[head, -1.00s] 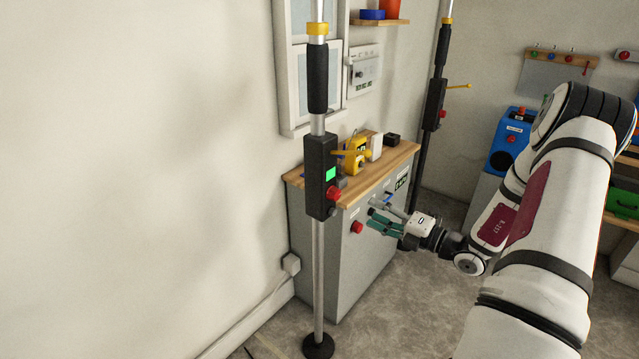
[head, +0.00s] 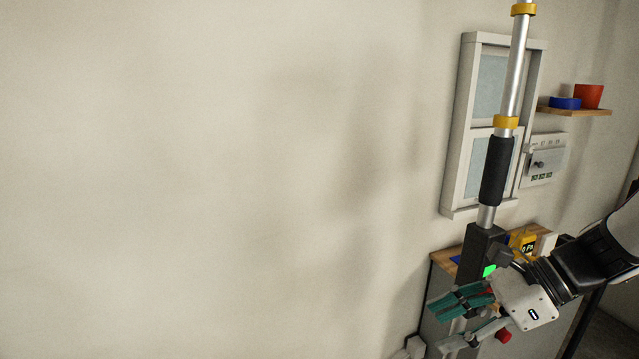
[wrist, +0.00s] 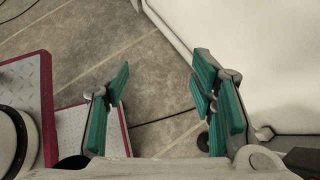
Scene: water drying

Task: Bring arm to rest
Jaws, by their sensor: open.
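My gripper (head: 462,318) is at the lower right of the head view, in front of the pole and the cabinet. Its teal fingers are apart with nothing between them. In the wrist view my gripper (wrist: 165,95) is also open and empty, with the grey tiled floor (wrist: 150,50) behind it.
A vertical pole (head: 495,170) with a black control box stands close by my gripper. Behind it are a wood-topped cabinet (head: 440,262), a window (head: 488,85) and a shelf (head: 575,111). Bare wall (head: 200,180) fills the left.

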